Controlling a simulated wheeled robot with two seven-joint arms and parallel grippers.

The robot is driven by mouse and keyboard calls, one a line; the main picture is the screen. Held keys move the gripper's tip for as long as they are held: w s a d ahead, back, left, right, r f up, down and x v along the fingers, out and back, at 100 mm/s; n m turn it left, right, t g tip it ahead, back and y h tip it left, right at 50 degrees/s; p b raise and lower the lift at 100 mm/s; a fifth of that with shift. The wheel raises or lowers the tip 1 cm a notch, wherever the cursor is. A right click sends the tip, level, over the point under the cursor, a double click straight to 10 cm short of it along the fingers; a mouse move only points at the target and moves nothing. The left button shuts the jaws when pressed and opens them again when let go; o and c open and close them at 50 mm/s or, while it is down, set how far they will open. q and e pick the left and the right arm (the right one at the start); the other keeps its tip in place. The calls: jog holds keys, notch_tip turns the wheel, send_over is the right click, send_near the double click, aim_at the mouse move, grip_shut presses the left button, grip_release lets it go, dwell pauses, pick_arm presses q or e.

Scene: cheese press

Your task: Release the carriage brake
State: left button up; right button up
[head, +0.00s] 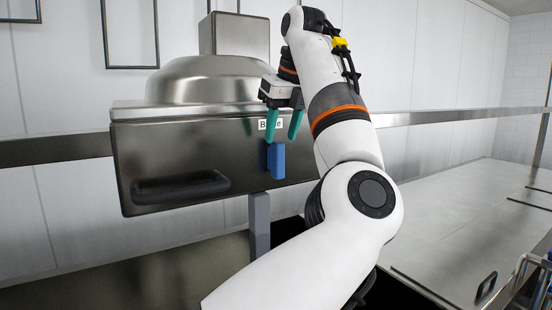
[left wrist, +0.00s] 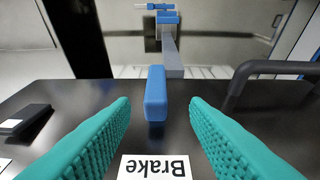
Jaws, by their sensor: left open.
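The carriage (head: 175,145) is a dark steel box with a domed top on a horizontal rail. On its front is a white label reading Brake (left wrist: 155,167), partly hidden by a finger in the head view (head: 263,125). The blue brake handle (head: 277,162) sticks out just below the label, near the box's lower right. My left gripper (head: 281,140) has teal fingers and is open in front of the label, just above the handle. In the left wrist view the blue handle (left wrist: 155,94) shows upright in the gap between the fingertips, with no visible contact. My right gripper is in neither view.
A dark bar handle (head: 180,188) projects from the carriage's front left; a similar one (left wrist: 240,85) shows at right in the wrist view. A grey post (head: 259,222) stands below the carriage. The steel rail (head: 440,114) runs right. A flat counter (head: 450,210) lies at right.

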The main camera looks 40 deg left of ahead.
aim_at(277, 156)
pick_arm(q)
jog(key=x, duration=0.2)
jog(key=p+x, duration=0.1)
jog(key=x, duration=0.3)
jog(key=shift+w+a, duration=0.1)
jog(key=shift+w, duration=0.3)
jog(key=shift+s+a+f, duration=0.1)
jog(key=shift+f, duration=0.4)
grip_shut()
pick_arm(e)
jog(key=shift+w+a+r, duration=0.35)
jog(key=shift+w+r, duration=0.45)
pick_arm(q)
jog(key=shift+p, duration=0.35)
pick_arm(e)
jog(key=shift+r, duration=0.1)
